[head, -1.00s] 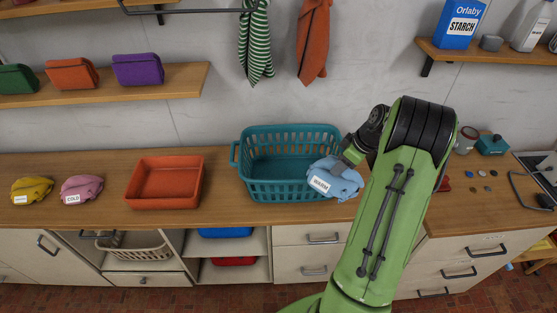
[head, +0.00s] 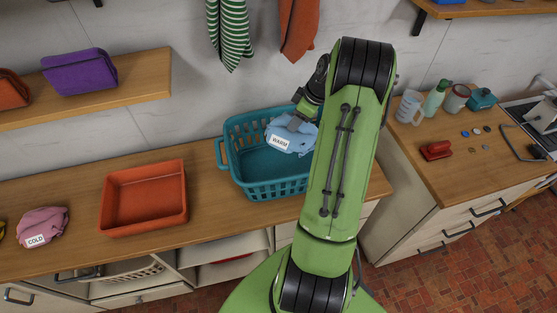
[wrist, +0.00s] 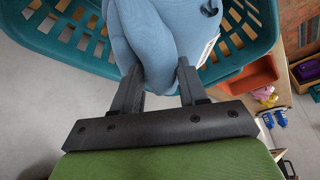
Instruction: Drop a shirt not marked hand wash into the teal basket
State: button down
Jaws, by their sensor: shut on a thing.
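A light blue shirt (head: 293,134) with a white tag reading WARM is held by my gripper (head: 303,108). In the wrist view the jaws (wrist: 158,88) are shut on the blue shirt (wrist: 163,35). The shirt shows over the teal basket (head: 234,160), in front of its back and right part. The basket stands on the wooden counter, and its rim also shows in the wrist view (wrist: 230,67). My arm hides the basket's right end. A pink shirt (head: 45,222) tagged COLD lies at the counter's left. A yellow shirt (head: 2,231) is cut off by the left edge.
An orange tray (head: 144,222) stands left of the basket. A shelf (head: 150,86) with a purple folded cloth (head: 79,72) is above. A striped towel (head: 230,35) hangs behind. A red stapler-like item (head: 436,150) and bottles stand on the right counter.

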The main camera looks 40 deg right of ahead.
notch_tip(320, 180, down, 4)
jog(key=shift+w+r+b, duration=0.15)
jog(key=shift+r+b, duration=0.05)
jog(key=shift+b, duration=0.6)
jog(key=shift+r, duration=0.15)
jog(key=c, duration=0.5)
grip_release()
jog(key=p+v, duration=0.2)
jog(key=v, duration=1.4)
jog(key=shift+a, duration=0.1)
